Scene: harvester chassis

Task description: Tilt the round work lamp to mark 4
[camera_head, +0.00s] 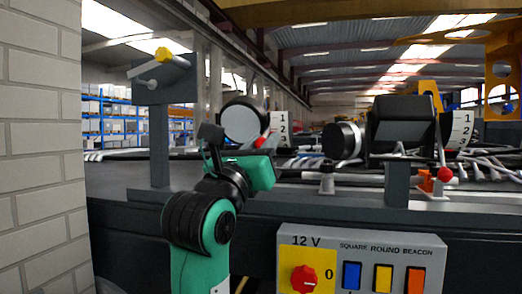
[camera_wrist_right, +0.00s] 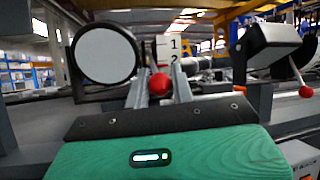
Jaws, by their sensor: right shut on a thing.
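The round work lamp (camera_head: 242,122) has a black rim and a pale round face, and it also shows at the upper left of the right wrist view (camera_wrist_right: 104,55). A white number plate (camera_head: 281,128) stands just right of it, with 1, 2 and 3 legible in the head view; mark 4 cannot be made out. My right gripper (camera_wrist_right: 159,82) is shut on the lamp's red knob (camera_wrist_right: 160,85), one finger on each side. My left gripper is not in view.
A square lamp (camera_head: 402,120) with its own number plate (camera_head: 461,128) and red-knobbed lever (camera_head: 445,175) is at right. A dark round lamp (camera_head: 343,142) sits between. A 12 V switch panel (camera_head: 360,262) is in front.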

